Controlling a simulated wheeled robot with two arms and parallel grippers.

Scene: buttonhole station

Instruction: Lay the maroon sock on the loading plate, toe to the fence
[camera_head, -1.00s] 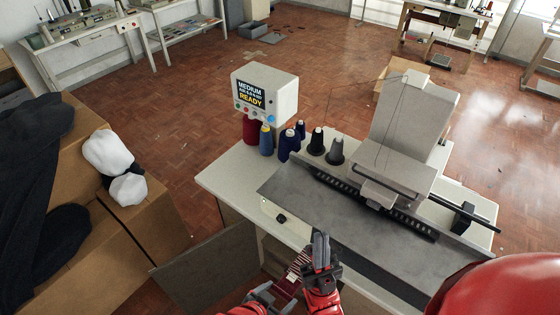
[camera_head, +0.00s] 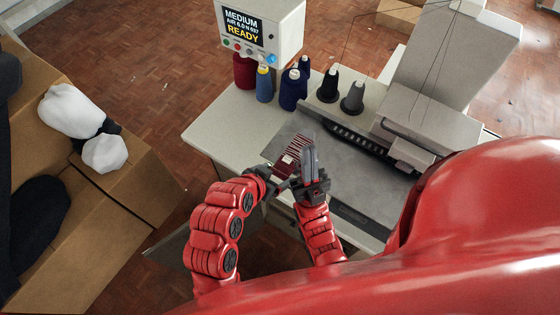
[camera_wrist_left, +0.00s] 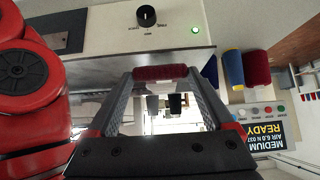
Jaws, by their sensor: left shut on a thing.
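The maroon sock (camera_head: 291,150) with pale stripes is held over the near left part of the grey loading plate (camera_head: 345,180). I cannot tell whether it touches the plate. My left gripper (camera_head: 284,180) is shut on it, and the left wrist view shows a maroon roll of it (camera_wrist_left: 160,72) between the fingertips. My right gripper (camera_head: 309,160) is just right of the sock, its grey fingers close together; whether they pinch fabric is unclear. A dark slotted rail (camera_head: 365,147), perhaps the fence, runs along the machine side of the plate. Which sock end is the toe is unclear.
Thread cones (camera_head: 293,90) and a control box reading READY (camera_head: 262,30) stand at the back of the white table (camera_head: 215,130). The machine head (camera_head: 430,115) rises beyond the rail. A cardboard box (camera_head: 125,185) with white and dark socks is at left.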

